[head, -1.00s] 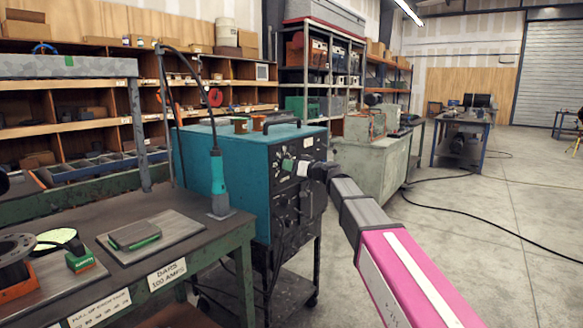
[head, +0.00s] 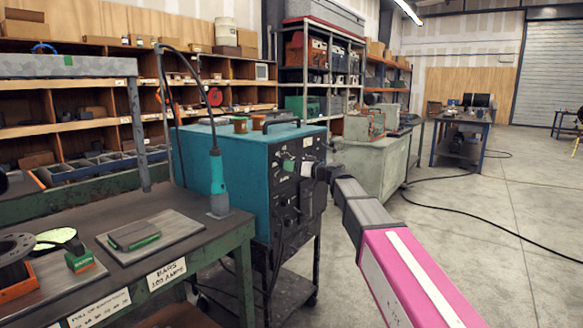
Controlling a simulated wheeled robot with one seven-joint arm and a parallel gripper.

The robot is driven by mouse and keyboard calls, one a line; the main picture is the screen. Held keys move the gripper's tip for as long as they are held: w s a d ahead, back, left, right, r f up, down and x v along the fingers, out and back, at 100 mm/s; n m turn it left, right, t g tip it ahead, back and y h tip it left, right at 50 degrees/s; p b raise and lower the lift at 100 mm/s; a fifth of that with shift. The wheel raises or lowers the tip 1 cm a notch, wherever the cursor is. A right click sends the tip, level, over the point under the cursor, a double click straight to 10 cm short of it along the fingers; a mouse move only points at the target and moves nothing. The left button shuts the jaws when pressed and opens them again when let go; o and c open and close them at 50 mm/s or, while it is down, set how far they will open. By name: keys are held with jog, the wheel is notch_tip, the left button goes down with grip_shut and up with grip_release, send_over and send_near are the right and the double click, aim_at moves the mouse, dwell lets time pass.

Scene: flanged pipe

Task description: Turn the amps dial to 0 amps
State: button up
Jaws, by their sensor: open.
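A teal welding machine (head: 225,160) stands on a dark cart, with a black control panel (head: 283,195) on its right-hand face. The panel carries several small dials and labels, too small to read, so I cannot tell which one is the amps dial or where it points. My gripper (head: 312,169) is at the upper part of this panel, beside a white label (head: 307,168) and a green part (head: 288,165). It is open. Its fingertips are small and dark against the panel, and I cannot tell whether they touch a dial.
A pale green cabinet (head: 385,165) stands behind my arm. Black cables lie on the concrete floor (head: 500,230), which is open at the right.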

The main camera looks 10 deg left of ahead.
jog(key=v, duration=0.9)
jog(key=shift+d, duration=0.1)
jog(key=s+d+f+m+g+h, duration=0.1)
jog(key=s+d+f+m+h, duration=0.15)
jog(key=d+f, duration=0.45)
jog(key=s+d+f+m+g+h, duration=0.1)
jog(key=s+d+f+h, duration=0.15)
jog(key=f, duration=0.85)
jog(key=s+d+f+m+g+h, duration=0.15)
jog(key=d+f+h, duration=0.35)
jog(key=f, duration=0.5)
jog(key=s+d+f+m+g+h, duration=0.1)
jog(key=s+d+f+m+h, duration=0.1)
jog(key=s+d+f, duration=0.5)
jog(key=s+d+f+m+g+h, duration=0.2)
jog(key=s+d+f, duration=0.5)
jog(key=d, duration=0.6)
notch_tip(320, 180, down, 2)
jog(key=m+h, duration=0.1)
jog(key=h, duration=0.1)
jog(key=shift+m+h, duration=0.3)
